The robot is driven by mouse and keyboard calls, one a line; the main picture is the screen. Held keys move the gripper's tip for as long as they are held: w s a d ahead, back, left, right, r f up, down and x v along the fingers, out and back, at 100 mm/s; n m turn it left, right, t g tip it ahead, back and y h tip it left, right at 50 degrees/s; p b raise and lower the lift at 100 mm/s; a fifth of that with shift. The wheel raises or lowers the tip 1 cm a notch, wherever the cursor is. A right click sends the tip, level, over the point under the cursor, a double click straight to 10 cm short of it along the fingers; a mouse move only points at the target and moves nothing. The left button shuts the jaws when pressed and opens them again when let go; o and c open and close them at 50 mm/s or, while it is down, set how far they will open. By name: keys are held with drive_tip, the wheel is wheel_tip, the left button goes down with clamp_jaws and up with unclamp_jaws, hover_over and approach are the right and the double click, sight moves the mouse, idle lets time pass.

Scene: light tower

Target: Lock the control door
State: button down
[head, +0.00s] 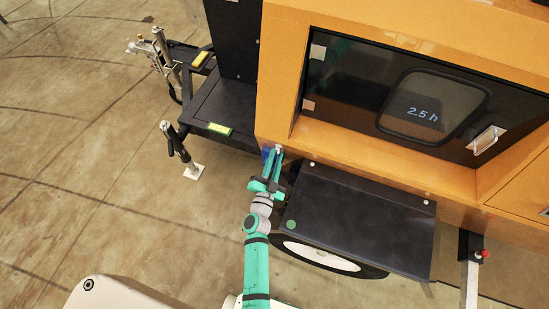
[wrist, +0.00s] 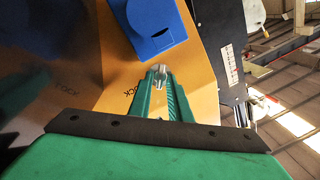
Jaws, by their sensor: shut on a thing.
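The control door (head: 350,85) is a dark panel set in the orange housing, with a rounded window reading "2.5 h" and a silver handle (head: 487,139) at its right. It looks closed in its frame. My gripper (head: 277,157) is at the housing's lower left corner. In the wrist view its green fingers (wrist: 160,82) are shut on a small silver metal piece (wrist: 159,70), against the orange panel (wrist: 120,60). Partly hidden black lettering ending in "OCK" is on that panel. A blue block (wrist: 152,28) sits just beyond the fingertips; it also shows in the head view (head: 267,152).
A black fender (head: 360,215) over a wheel lies right of my arm. A black platform (head: 205,115) and stabiliser leg (head: 176,145) stand to the left. A post with a red knob (head: 485,254) is at lower right.

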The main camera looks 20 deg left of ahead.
idle(0.4)
drive_tip(key=c, duration=1.9)
unclamp_jaws()
drive_tip(key=shift+o, duration=0.2)
drive_tip(key=shift+d+r+m, duration=0.1)
drive_tip(key=shift+r+m, duration=0.2)
drive_tip(key=shift+r, duration=0.2)
wheel_tip(320, 180, up, 2)
drive_tip(key=shift+r, duration=0.1)
drive_tip(key=s+d+r, duration=0.3)
drive_tip(key=s+r, duration=0.6)
drive_tip(key=s, duration=0.4)
drive_tip(key=shift+s+d+r, duration=0.25)
drive_tip(key=shift+d+r, duration=0.1)
